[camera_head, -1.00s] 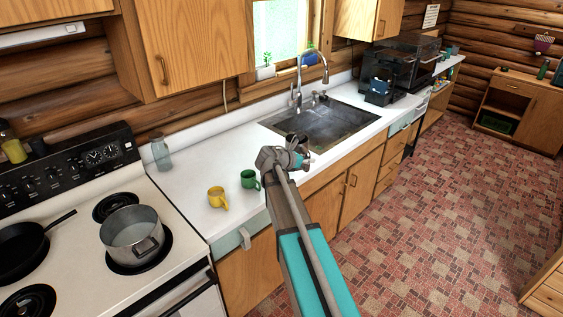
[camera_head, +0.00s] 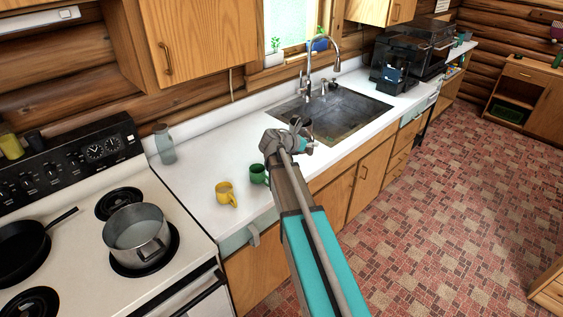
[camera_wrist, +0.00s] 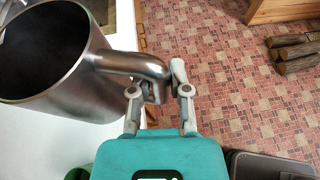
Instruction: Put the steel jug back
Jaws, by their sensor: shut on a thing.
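The steel jug (camera_wrist: 62,70) fills the upper left of the wrist view, with its dark open mouth in view. My gripper (camera_wrist: 160,92) is shut on the jug's handle (camera_wrist: 130,63), with one finger on each side of it. The jug is above or beside the white counter; I cannot tell whether its base touches anything. In the head view my gripper (camera_head: 305,143) is over the counter just in front of the sink. My own arm hides most of the jug there.
A yellow mug (camera_head: 226,194) and a green mug (camera_head: 259,174) stand on the counter (camera_head: 205,165) left of my arm. The sink (camera_head: 335,112) lies behind my gripper. A pot (camera_head: 136,236) stands on the stove. The counter right of the sink holds a dark appliance (camera_head: 392,60).

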